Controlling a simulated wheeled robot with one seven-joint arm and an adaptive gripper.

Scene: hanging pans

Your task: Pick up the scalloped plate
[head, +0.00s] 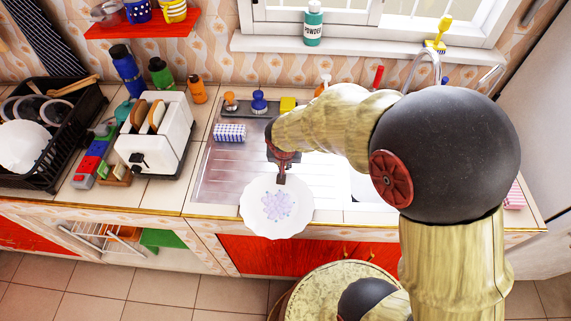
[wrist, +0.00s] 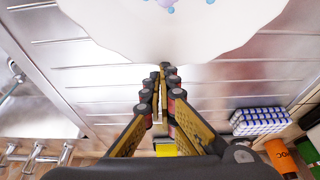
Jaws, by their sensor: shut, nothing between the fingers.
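The scalloped plate (head: 277,207) is white with a wavy rim and a purple flower pattern in its middle. It lies at the front edge of the metal drainboard, partly over the counter's front edge in the head view. In the wrist view the plate (wrist: 175,35) fills the top middle, with its near rim just beyond the fingertips. My gripper (head: 282,180) is at the plate's back rim. In the wrist view my gripper (wrist: 166,72) has its fingertips together with nothing between them. I cannot tell whether the tips touch the rim.
A blue checked sponge or cloth (head: 230,133) lies on the drainboard (head: 216,180). A white toaster (head: 155,140) and a black dish rack (head: 50,130) stand to the left. The sink and tap (head: 424,60) are to the right. Bottles line the back wall.

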